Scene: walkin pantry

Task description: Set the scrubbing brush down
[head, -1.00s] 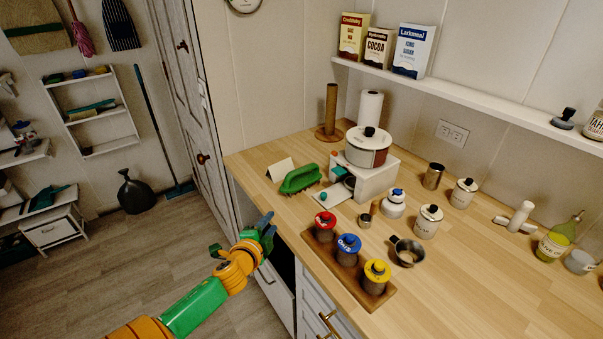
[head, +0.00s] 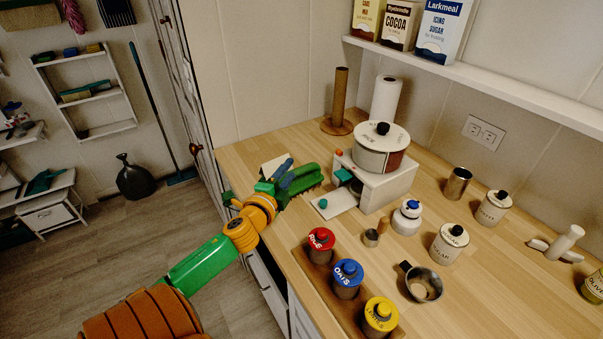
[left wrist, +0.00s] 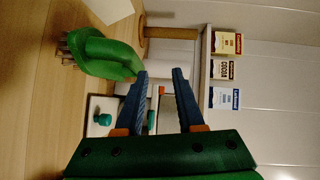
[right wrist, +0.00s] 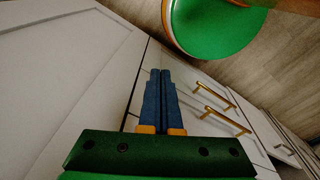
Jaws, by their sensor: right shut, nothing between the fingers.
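The green scrubbing brush (head: 302,177) rests bristles-down on the wooden counter, beside a small white card. In the left wrist view the brush (left wrist: 110,57) lies at upper left, outside the jaws. My left gripper (head: 276,178) is at the brush's near left end in the head view. Its blue fingers (left wrist: 160,78) are spread apart with nothing between them; one fingertip looks close to the brush's end, and I cannot tell whether it touches. My right gripper (right wrist: 160,75) is shut and empty, low in front of the white cabinet fronts.
A white box (head: 385,182) bearing a lidded pot (head: 381,150) stands right of the brush. A rack of jars (head: 321,238) sits at the counter's front edge. A paper roll (head: 385,100) and a wooden post (head: 340,98) stand behind. Cabinet handles (right wrist: 222,120) are near my right gripper.

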